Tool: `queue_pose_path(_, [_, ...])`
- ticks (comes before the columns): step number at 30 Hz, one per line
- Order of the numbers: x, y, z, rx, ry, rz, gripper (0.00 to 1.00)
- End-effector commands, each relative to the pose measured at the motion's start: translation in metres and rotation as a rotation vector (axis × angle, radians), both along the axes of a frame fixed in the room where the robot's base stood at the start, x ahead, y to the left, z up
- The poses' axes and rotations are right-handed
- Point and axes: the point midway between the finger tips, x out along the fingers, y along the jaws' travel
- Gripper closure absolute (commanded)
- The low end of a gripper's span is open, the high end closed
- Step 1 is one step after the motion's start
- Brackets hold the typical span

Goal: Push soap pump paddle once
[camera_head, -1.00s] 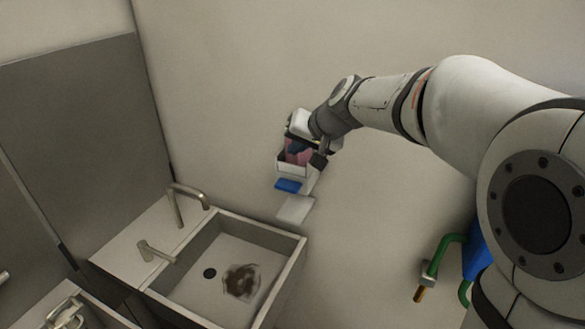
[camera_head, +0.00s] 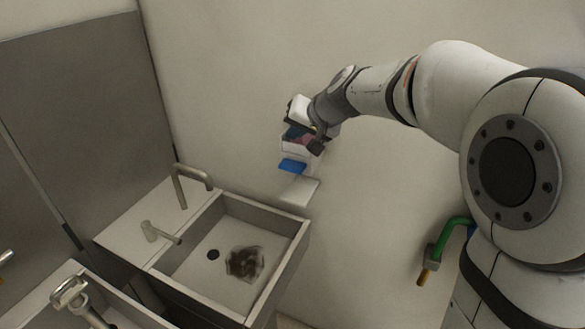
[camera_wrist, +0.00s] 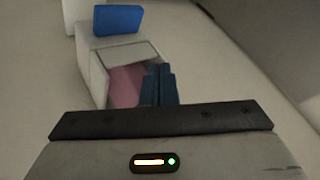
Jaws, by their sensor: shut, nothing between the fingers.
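The soap dispenser is on the wall above the sink's right side, with a white body (camera_wrist: 93,72) and a pink window (camera_head: 305,142). Its blue paddle (camera_head: 292,166) sticks out at the bottom, and also shows at the top of the wrist view (camera_wrist: 118,20). My gripper (camera_head: 296,134) is shut and empty. Its dark blue fingertips (camera_wrist: 160,84) overlap the pink window in the wrist view, apart from the paddle in the picture. I cannot tell whether they touch the body. My gripper hides part of the dispenser in the head view.
A pale tray (camera_head: 299,191) sits below the dispenser. A sink (camera_head: 302,236) with a dark stain and two metal spouts (camera_head: 192,178) stands below left.

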Motion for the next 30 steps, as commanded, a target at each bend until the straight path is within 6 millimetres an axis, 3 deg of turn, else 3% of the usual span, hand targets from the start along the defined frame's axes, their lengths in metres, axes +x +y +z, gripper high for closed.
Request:
queue_pose_path(3, [0.0, 0.0, -0.023, -0.001, 0.0, -0.001, 1.0])
queue_pose_path(10, [0.0, 0.0, -0.053, 0.0, -0.001, -0.001, 1.0])
queue_pose_path(30, [0.0, 0.0, -0.056, 0.0, -0.001, -0.001, 1.0])
